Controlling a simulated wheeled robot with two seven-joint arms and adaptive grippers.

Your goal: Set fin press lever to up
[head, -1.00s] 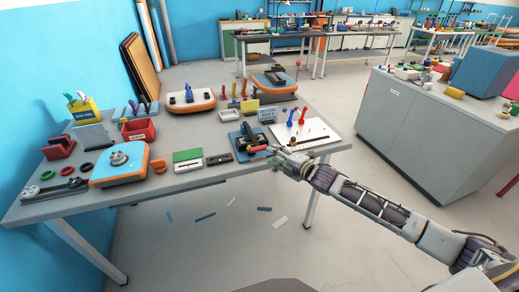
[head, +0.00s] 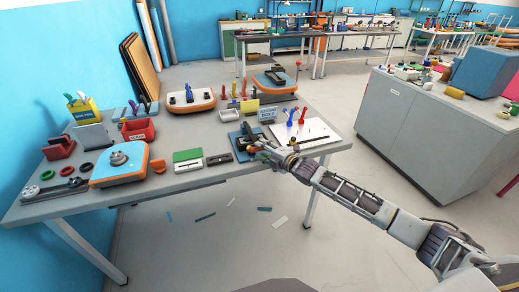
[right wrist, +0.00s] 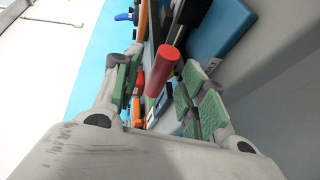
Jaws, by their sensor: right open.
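The fin press (head: 238,147) stands on a blue base near the front right of the table. Its lever has a red cylindrical handle (right wrist: 164,68), which shows clearly in the right wrist view. In the head view the handle is mostly hidden by my gripper; the lever appears low rather than standing up. My right gripper (head: 262,149) is at the handle, coming in from the right. In the right wrist view its green-padded fingers (right wrist: 161,92) are open, with the red handle between them and gaps visible on both sides. My left gripper is out of view.
A white board (head: 306,132) with blue and red upright tools lies just right of the press. A black block (head: 219,159) and a green-and-white box (head: 187,160) lie to its left. A white bin (head: 229,115) stands behind.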

